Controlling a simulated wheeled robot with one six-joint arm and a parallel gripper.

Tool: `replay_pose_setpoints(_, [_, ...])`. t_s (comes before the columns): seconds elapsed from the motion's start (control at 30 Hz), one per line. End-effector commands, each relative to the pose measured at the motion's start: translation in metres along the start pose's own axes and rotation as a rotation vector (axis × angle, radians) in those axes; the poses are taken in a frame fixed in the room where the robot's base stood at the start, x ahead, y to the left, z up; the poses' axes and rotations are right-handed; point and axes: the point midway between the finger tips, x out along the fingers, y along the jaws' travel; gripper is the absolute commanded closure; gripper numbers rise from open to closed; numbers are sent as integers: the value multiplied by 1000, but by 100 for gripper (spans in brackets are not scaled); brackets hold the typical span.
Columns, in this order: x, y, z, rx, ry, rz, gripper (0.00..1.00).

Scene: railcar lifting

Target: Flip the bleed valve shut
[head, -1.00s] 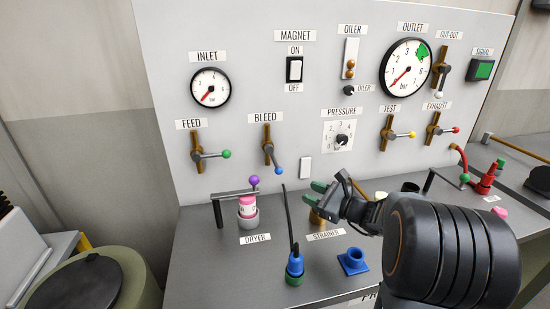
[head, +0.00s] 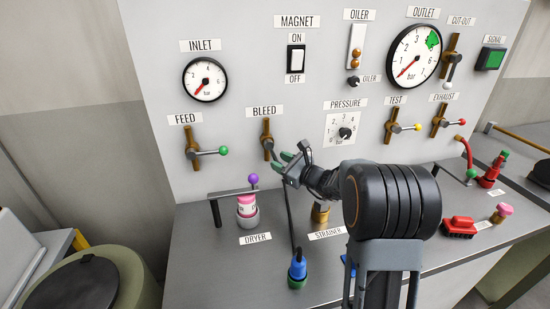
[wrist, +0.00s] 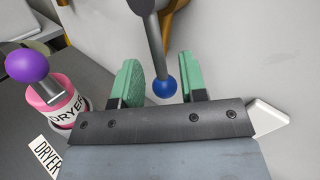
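The bleed valve (head: 266,138) is a brass body on the white panel under the BLEED label (head: 264,111). Its grey lever points down and slightly right, in line with the upright brass body. In the wrist view the lever (wrist: 152,45) ends in a blue ball (wrist: 165,88), which sits between the two green fingers of my gripper (wrist: 157,85). The fingers are apart, with a gap on both sides of the ball. In the head view my gripper (head: 284,165) is at the lever's lower end and hides the ball.
The purple-knobbed dryer lever (head: 253,179) and pink-topped dryer (head: 246,205) stand just left of my gripper. The feed valve lever (head: 208,152) is further left. A blue fitting with a black hose (head: 297,265) stands below.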

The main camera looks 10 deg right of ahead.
Motion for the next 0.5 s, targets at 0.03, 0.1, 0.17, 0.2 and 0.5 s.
replay_pose_setpoints(0.03, [7, 0, 1, 0, 0, 2, 61])
replay_pose_setpoints(0.1, [14, 0, 1, -1, 0, 3, 61])
replay_pose_setpoints(0.17, [19, 0, 1, -1, 0, 3, 61])
replay_pose_setpoints(0.2, [21, 1, 0, 0, 0, 3, 61])
replay_pose_setpoints(0.5, [27, 1, 0, -1, 0, 2, 61])
